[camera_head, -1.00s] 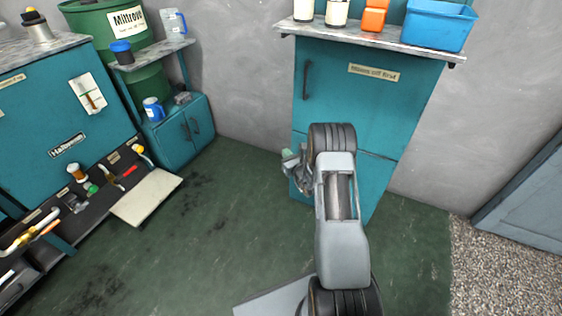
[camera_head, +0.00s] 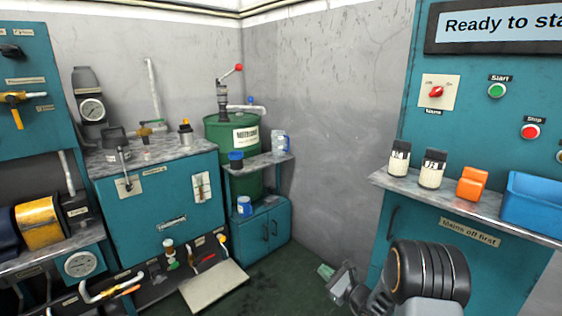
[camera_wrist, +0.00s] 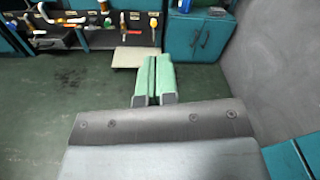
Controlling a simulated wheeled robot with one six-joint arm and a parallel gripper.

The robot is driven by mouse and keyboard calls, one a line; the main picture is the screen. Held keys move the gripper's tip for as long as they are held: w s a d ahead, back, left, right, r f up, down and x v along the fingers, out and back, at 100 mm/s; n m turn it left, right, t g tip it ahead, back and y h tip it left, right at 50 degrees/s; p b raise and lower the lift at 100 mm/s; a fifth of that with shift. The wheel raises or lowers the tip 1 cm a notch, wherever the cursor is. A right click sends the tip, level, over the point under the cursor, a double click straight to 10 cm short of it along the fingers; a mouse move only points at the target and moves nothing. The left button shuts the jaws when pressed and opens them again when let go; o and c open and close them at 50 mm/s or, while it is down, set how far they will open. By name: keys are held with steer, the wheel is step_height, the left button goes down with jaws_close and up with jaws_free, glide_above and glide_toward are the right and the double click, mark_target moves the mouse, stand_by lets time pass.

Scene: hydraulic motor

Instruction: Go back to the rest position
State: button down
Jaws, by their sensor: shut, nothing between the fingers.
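My gripper (camera_head: 326,271) shows low in the head view, just left of my dark wrist joint and in front of the right-hand teal cabinet (camera_head: 385,265). In the wrist view, the two green fingers of my gripper (camera_wrist: 152,62) lie side by side, shut with nothing between them. They point over the green floor (camera_wrist: 85,95) toward a pale flat board (camera_wrist: 135,57).
A shelf with two white-labelled bottles, an orange block (camera_head: 472,184) and a blue bin (camera_head: 533,203) juts out at right, close above my arm. A control panel with a red stop button (camera_head: 530,131) is above it. A green drum (camera_head: 233,140) stands in the corner.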

steer(key=s+a+r+n+g+p, duration=0.4)
steer(key=s+r+n+g+p, duration=0.3)
steer(key=r, duration=0.4)
steer(key=s+a+r+n+g+p, duration=0.45)
steer(key=s+r+n, duration=0.3)
steer(key=r, duration=0.35)
steer(key=s+d+r+n+h+p, duration=0.5)
steer(key=s+r+p, duration=0.1)
steer(key=r, duration=0.2)
steer(key=s+d+r+n+t+h+p, duration=0.1)
steer(key=s+d+r+n+h+p, duration=0.3)
steer(key=r, duration=0.4)
steer(key=s+n+h+p, duration=0.1)
steer(key=p, duration=0.1)
steer(key=shift+s+d+n+h+p, duration=0.35)
steer(key=shift+d+h+p, duration=0.05)
steer(key=shift+r+t, duration=0.1)
steer(key=shift+t, duration=0.15)
